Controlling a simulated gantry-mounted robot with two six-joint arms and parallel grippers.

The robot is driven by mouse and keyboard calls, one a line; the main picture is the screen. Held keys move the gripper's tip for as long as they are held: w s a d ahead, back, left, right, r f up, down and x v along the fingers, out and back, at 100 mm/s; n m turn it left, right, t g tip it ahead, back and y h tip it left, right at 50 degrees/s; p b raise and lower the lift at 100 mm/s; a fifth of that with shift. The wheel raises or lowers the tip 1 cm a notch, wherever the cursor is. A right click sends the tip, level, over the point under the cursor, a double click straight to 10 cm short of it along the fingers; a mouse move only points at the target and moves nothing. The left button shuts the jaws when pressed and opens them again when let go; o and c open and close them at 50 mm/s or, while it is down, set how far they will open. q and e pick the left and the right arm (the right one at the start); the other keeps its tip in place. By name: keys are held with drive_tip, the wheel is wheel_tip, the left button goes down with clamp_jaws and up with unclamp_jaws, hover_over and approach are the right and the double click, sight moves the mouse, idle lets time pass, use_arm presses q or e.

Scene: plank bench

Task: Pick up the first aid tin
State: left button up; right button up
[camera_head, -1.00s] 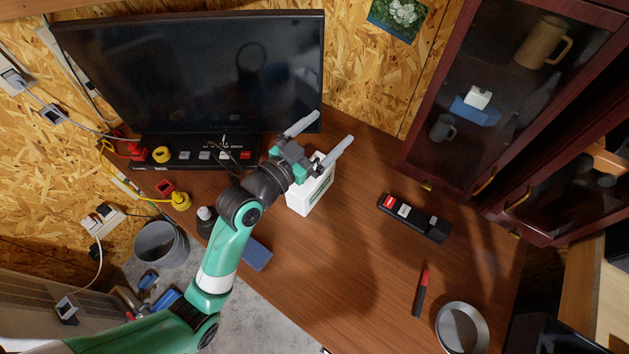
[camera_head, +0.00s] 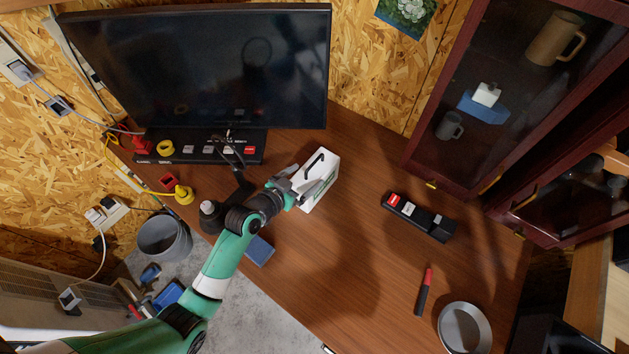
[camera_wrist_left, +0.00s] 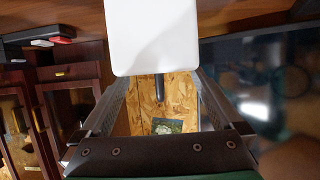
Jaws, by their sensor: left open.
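The first aid tin (camera_head: 327,168) is a white box with a black handle (camera_head: 314,161) on its top and some green marking on its side. I cannot tell whether the fingers touch the tin. My right gripper is not in view.
A monitor (camera_head: 200,70) stands behind, with a power strip (camera_head: 205,148) at its foot. A dark bottle (camera_head: 210,214) and a blue block (camera_head: 259,250) are near my left arm. A black switch strip (camera_head: 420,217), a red-black marker (camera_head: 424,292) and a metal bowl (camera_head: 464,328) lie right.

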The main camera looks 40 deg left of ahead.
sight(314, 170)
use_arm(q)
drive_tip(key=b+x, duration=0.2)
drive_tip(key=x, duration=0.3)
drive_tip(key=shift+w, duration=0.1)
clamp_jaws()
drive_tip(key=shift+r, duration=0.2)
